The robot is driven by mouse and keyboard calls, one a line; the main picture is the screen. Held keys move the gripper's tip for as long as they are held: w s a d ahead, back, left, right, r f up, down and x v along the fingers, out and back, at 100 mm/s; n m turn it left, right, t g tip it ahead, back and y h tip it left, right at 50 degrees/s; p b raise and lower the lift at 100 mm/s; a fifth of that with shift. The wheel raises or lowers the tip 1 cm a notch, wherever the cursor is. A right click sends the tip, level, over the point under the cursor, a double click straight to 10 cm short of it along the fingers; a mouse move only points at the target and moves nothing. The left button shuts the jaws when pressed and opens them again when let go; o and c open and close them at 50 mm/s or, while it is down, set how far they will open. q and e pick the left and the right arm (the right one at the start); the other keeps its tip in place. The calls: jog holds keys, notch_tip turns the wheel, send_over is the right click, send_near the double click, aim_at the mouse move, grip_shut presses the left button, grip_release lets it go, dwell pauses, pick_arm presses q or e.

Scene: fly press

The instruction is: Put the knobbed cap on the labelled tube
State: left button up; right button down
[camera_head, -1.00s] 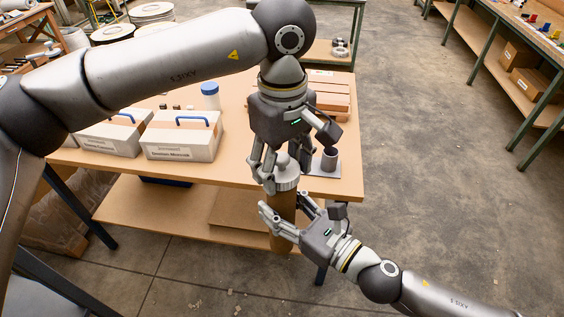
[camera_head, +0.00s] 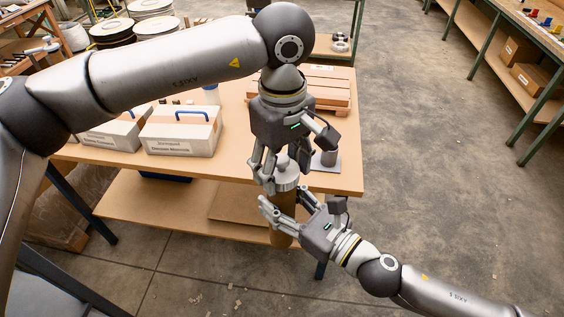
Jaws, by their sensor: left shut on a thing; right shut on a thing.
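The grey knobbed cap (camera_head: 287,181) is between the fingers of my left gripper (camera_head: 276,178), which is shut on it from above. The brown tube (camera_head: 283,207) stands upright directly below the cap, in front of the table's front edge. My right gripper (camera_head: 283,213) is shut on the tube's upper part from the lower right. The cap lines up with the tube's top and looks in contact with it; I cannot tell how far down it sits. The fingers hide part of both, and no label on the tube shows.
Open floor (camera_head: 430,190) lies to the right.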

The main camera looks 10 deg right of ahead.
pick_arm(q)
jog(key=shift+f, duration=0.45)
jog(key=o, duration=0.8)
jog(key=shift+r, duration=0.15)
notch_tip(320, 180, up, 12)
jog(key=shift+f, duration=0.1)
dwell(0.4)
